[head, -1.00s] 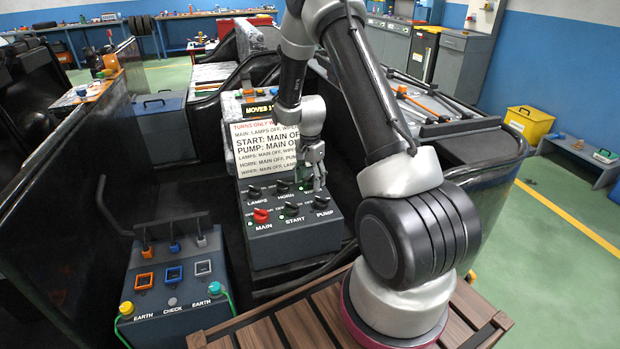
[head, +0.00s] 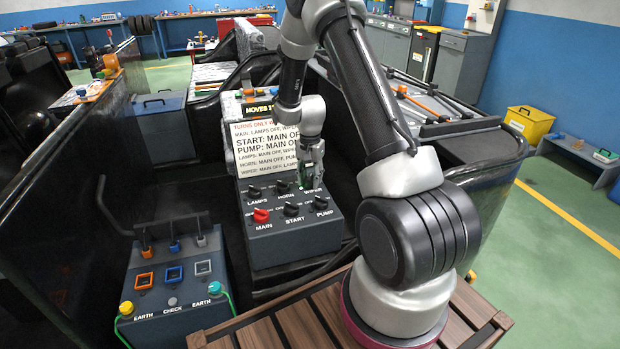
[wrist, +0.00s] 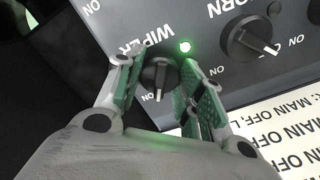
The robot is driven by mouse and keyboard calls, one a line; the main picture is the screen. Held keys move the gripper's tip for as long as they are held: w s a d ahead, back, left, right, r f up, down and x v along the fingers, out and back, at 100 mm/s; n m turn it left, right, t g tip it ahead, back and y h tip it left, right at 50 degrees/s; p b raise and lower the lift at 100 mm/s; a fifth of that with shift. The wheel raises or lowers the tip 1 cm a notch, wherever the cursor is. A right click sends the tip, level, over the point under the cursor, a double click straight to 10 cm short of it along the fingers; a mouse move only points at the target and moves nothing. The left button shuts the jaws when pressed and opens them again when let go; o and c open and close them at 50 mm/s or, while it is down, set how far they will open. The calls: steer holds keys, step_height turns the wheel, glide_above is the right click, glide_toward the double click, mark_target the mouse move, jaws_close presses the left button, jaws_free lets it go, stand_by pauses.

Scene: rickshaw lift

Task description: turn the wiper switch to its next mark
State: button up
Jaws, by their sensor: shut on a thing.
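The wiper switch (wrist: 158,78) is a small black knob with a white pointer line, on the grey switch box (head: 295,242). In the wrist view its pointer faces down the picture, and a green lamp (wrist: 185,46) glows beside it. My gripper (wrist: 160,82) has its green-padded fingers on both sides of the knob, shut on it. In the head view my gripper (head: 311,182) reaches down at the box's back right corner and hides the knob. The WIPER label shows just in front of the fingers.
The horn knob (wrist: 250,40) is close beside the fingers. The red main knob (head: 261,215), start knob (head: 291,209) and pump knob (head: 320,202) form the front row. A white rule sign (head: 265,150) stands behind the box, close to my gripper.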

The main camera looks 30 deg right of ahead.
mark_target(310, 177)
steer(key=n, duration=1.1)
steer(key=shift+n, duration=2)
steer(key=o, duration=1)
steer(key=shift+r, duration=0.15)
step_height(310, 177, up, 12)
steer(key=shift+f, duration=0.1)
